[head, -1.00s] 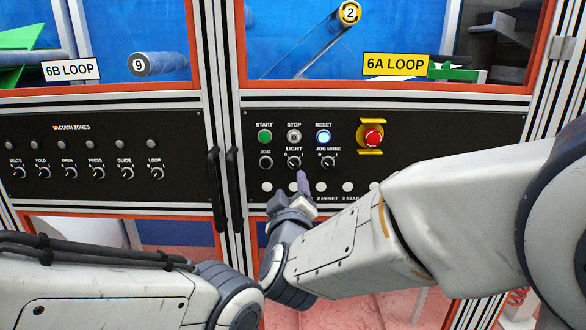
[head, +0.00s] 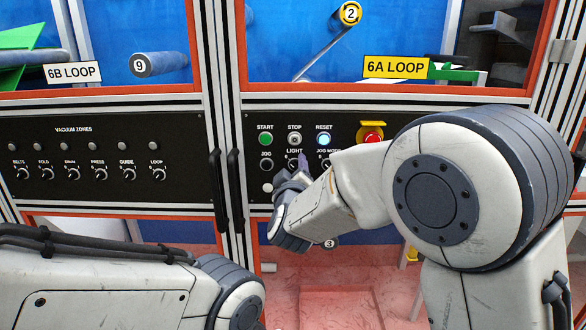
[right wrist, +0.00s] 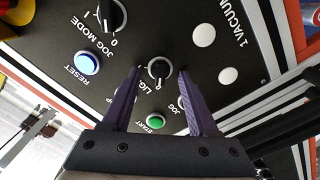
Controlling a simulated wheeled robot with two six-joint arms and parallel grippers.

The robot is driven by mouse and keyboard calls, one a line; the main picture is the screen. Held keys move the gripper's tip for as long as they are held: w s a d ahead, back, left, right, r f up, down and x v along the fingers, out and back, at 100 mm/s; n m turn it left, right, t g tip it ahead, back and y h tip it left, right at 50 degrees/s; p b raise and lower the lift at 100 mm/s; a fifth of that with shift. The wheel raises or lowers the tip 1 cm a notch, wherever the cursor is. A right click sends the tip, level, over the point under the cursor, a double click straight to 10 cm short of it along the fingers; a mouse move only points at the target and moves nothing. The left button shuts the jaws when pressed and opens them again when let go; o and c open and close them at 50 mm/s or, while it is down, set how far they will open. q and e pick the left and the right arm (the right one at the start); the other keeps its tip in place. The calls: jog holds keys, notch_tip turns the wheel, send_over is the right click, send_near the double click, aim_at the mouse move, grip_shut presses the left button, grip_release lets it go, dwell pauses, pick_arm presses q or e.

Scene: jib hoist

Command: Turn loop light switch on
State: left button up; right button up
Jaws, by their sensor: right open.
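The LIGHT switch is a small black rotary knob (right wrist: 158,69) on the black 6A loop panel (head: 410,160). In the head view the knob (head: 292,163) sits under the LIGHT label, partly covered by my gripper. My right gripper (right wrist: 159,73) is open, with one purple finger on each side of the knob and a visible gap to each. I cannot tell how far the fingertips are from the panel face. In the head view my right gripper (head: 302,163) is in front of the panel. The knob's exact setting is too small to read surely. My left gripper is out of view.
The JOG MODE knob (right wrist: 108,14), the lit blue RESET button (right wrist: 88,64) and the green START button (right wrist: 155,122) are close by. A red emergency stop (head: 371,137) is to the right, partly behind my arm. Black door handles (head: 236,190) stand to the left.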

grip_shut()
jog(key=shift+f, duration=0.1)
jog(key=m+b, duration=0.2)
jog(key=m, duration=0.1)
jog(key=shift+m+b, duration=0.35)
jog(key=shift+m, duration=0.05)
jog(key=m+b, duration=0.3)
jog(key=m, duration=0.2)
jog(key=shift+d+b, duration=0.15)
jog(key=shift+b, duration=0.15)
jog(key=m+b, duration=0.3)
jog(key=m, duration=0.1)
jog(key=shift+d+f+m, duration=0.1)
jog(key=shift+m, duration=0.3)
jog(key=m+b, duration=0.2)
jog(key=m, duration=0.2)
jog(key=shift+m+b, duration=0.3)
jog(key=shift+b, duration=0.05)
